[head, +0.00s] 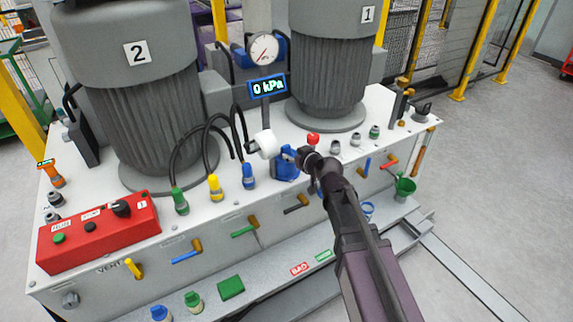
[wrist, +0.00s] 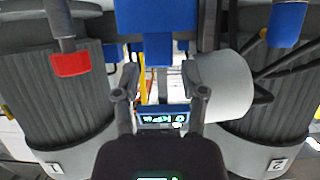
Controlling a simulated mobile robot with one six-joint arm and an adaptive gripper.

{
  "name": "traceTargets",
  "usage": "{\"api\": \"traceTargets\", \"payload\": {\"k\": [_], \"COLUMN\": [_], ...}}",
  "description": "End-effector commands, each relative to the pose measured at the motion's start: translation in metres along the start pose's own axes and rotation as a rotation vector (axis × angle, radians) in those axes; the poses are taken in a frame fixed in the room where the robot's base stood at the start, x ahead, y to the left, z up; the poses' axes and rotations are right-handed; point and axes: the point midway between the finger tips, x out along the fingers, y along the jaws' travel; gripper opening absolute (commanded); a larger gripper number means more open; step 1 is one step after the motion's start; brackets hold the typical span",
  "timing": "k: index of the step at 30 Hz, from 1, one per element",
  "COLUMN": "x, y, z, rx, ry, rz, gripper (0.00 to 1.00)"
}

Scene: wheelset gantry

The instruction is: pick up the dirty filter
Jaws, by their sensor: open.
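A white cylinder (head: 266,144) beside the blue fitting (head: 287,168) on the pump bench is the only filter-like thing I see; no dirt shows on it, so I cannot tell if it is the dirty filter. In the wrist view the white cylinder (wrist: 224,86) is large, close beside the right-hand finger and outside the jaws. My gripper (head: 298,155) is just right of the cylinder in the head view. In the wrist view my gripper (wrist: 160,78) is open, with a blue part (wrist: 171,35) ahead between its fingers. My arm partly hides the fitting.
Two grey motors (head: 141,115) flank a gauge (head: 263,48) and a 0 kPa display (head: 267,87). Black hoses (head: 208,125) rise left of the cylinder. A red knob (head: 313,139) is close to my gripper. A front ledge carries BAD (head: 300,269) and green (head: 323,256) labels.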

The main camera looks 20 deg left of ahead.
Motion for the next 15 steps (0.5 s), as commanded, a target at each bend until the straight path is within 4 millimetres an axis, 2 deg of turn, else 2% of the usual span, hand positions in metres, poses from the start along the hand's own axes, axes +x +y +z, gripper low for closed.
{"api": "traceTargets", "payload": {"k": [11, 15], "x": [0.0017, 0.0084], "y": [-0.0003, 0.0003], "z": [-0.0003, -0.0012], "rx": [0.0, -0.001], "ry": [0.0, 0.0], "rz": [0.0, 0.0], "gripper": [0.54, 0.54]}}
